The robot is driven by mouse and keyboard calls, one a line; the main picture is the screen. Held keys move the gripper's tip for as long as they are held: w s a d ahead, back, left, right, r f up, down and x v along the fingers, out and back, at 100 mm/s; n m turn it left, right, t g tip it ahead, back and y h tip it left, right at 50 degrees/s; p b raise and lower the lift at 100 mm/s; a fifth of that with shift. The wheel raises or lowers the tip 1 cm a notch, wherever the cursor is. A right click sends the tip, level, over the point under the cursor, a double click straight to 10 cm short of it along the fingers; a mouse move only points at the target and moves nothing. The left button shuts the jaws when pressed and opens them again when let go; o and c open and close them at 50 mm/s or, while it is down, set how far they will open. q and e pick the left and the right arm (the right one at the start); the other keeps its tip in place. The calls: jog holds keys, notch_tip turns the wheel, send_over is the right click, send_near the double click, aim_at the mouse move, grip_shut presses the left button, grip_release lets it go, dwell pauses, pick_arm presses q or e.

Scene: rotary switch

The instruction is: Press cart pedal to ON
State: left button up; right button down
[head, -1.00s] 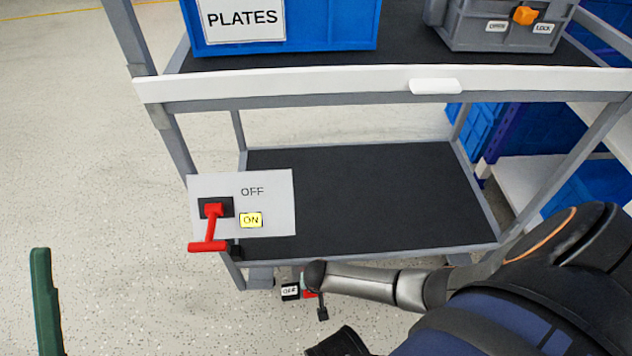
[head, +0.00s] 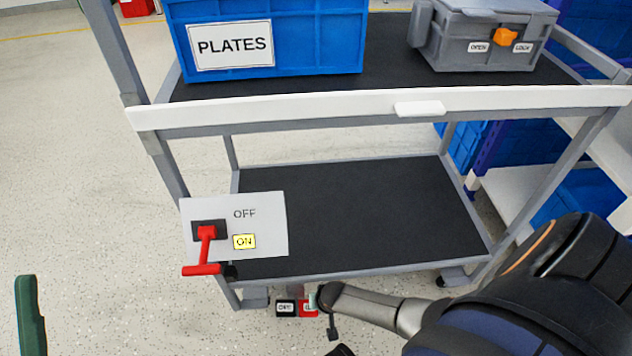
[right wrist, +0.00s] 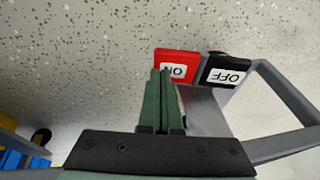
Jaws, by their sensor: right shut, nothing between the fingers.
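The cart pedal sits low at the cart's front, near the floor. It has a black OFF side (head: 286,308) and a red ON side (head: 308,309). In the right wrist view the red ON side (right wrist: 177,65) and the black OFF side (right wrist: 227,70) are close ahead. My right gripper (right wrist: 165,74) is shut and empty. Its green fingertips overlap the lower edge of the red ON side; I cannot tell whether they touch it. In the head view my arm mostly hides this gripper. One green finger of my left gripper (head: 30,315) shows at the left edge, away from the cart.
A white panel (head: 268,235) on the cart carries a red lever (head: 206,248) and OFF and ON labels. A blue PLATES crate (head: 310,40) and a grey box (head: 480,62) stand on the upper shelf. Floor to the left is clear.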

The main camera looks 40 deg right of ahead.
pick_arm(q)
jog(key=shift+r, duration=0.15)
dwell(0.4)
notch_tip(320, 180, up, 10)
jog(key=a+p, duration=0.1)
jog(key=p, duration=0.9)
jog(key=w+a+f+n+y+p, duration=0.1)
jog(key=w+f+n+y, duration=0.3)
jog(key=f+y, duration=0.3)
notch_tip(320, 180, down, 2)
jog(key=shift+w+f+n+g, duration=0.25)
jog(key=shift+w+n+g, duration=0.15)
jog(key=shift+w, duration=0.4)
pick_arm(e)
jog(key=d+v, duration=0.2)
jog(key=v, duration=1.1)
jog(key=shift+s+d+r, duration=0.15)
jog(key=shift+s+d, duration=0.15)
jog(key=shift+d, duration=0.05)
